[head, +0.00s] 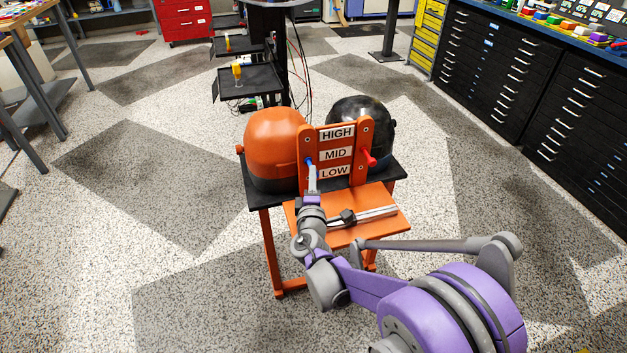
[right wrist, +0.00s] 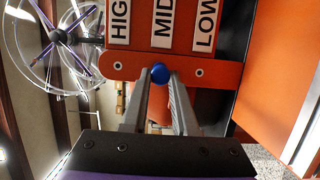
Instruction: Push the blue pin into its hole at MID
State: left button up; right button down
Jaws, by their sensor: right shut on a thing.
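The orange board (head: 336,145) with HIGH, MID and LOW labels stands upright on a small stand. The blue pin (head: 309,161) is at the left post of the board, level with the MID label. In the right wrist view the blue pin (right wrist: 160,73) shows its round end in line with MID, between two bare screw heads on the orange post. My right gripper (head: 312,172) reaches the pin from the front, and its two fingertips (right wrist: 160,82) are shut on it. How deep the pin sits is hidden. My left gripper is not in view.
A red pin (head: 371,161) sticks out at the right post. An orange dome (head: 272,140) and a black dome (head: 372,118) flank the board. A clear spoked wheel (right wrist: 60,45) shows at the left of the right wrist view. Open floor surrounds the stand.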

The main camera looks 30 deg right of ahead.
jog(key=c, duration=0.6)
grip_release()
jog(key=p+v, duration=0.1)
jog(key=v, duration=0.9)
jog(key=shift+s+a, duration=0.2)
jog(key=shift+s, duration=0.15)
